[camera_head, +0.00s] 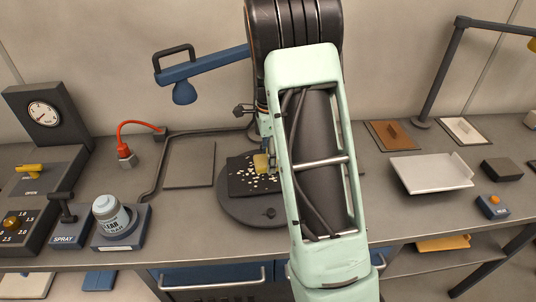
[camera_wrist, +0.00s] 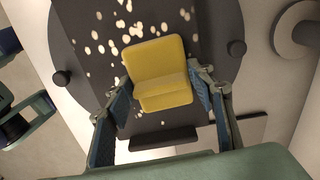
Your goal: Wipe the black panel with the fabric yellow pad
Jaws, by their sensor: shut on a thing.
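The black panel (camera_head: 240,184) lies on a round dark turntable (camera_head: 244,209) on the bench, with many pale specks on its face. It also shows in the wrist view (camera_wrist: 195,50), with specks beyond and beside the pad. The yellow fabric pad (camera_head: 261,163) is at the panel, partly hidden by my arm in the head view. My gripper (camera_wrist: 163,90) is shut on the yellow pad (camera_wrist: 157,58), one finger at each side. The pad is over the panel; whether it touches the panel I cannot tell.
A blue lamp (camera_head: 185,92) reaches over the back left. A white tray (camera_head: 431,172) sits to the right. A flat dark plate (camera_head: 189,163) lies left of the turntable.

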